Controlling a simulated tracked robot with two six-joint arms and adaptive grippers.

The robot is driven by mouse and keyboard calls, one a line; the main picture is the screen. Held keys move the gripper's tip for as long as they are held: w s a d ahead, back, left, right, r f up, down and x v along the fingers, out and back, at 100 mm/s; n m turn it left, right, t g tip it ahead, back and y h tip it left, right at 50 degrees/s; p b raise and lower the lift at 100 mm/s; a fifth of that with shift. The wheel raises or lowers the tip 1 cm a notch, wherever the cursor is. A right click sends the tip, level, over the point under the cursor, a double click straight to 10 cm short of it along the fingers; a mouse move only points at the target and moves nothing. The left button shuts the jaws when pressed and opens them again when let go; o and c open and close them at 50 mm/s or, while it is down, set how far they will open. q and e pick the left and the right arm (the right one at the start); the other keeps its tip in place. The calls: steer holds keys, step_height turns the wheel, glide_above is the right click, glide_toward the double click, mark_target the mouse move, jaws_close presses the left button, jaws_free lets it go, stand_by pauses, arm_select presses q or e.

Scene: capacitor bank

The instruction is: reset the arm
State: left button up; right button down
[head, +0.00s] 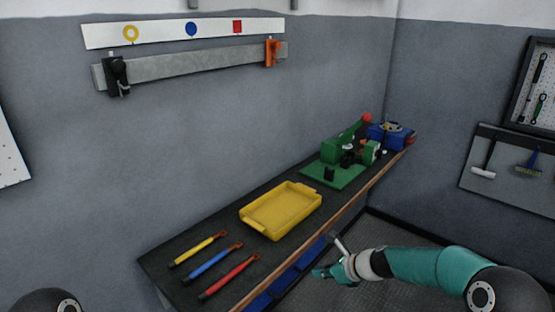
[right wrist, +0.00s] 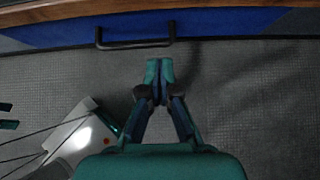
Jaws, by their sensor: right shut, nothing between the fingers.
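My right arm comes in from the lower right of the head view, with its teal links stretched toward the bench. My right gripper (head: 322,271) is in front of the bench's front edge, lower than the bench top. In the right wrist view, its fingers (right wrist: 159,72) are shut with nothing between them, over the grey floor and near a dark drawer handle (right wrist: 135,43). My left gripper does not show. Only a dark rounded part of mine shows at the bottom left of the head view.
The bench (head: 165,250) holds a yellow tray (head: 281,209), yellow, blue and red-handled tools (head: 210,265), a green device (head: 338,172) and a blue vise (head: 388,135). Blue drawers (head: 285,285) are under its edge. A wall rail (head: 190,66) hangs above. Grey floor (head: 395,232) is open at right.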

steer(key=s+a+f+n+g+h, duration=0.1)
steer(key=s+f+n+g, duration=0.2)
steer(key=s+f, duration=0.6)
steer(key=s+f+n+g+h, duration=0.1)
steer(key=s+f+n+g, duration=0.15)
steer(key=s+f, duration=0.75)
steer(key=s+a+n, duration=0.1)
steer(key=s+n, duration=1.5)
steer(key=n, duration=0.3)
steer(key=shift+s+a+h, duration=0.15)
steer(key=shift+h, duration=0.25)
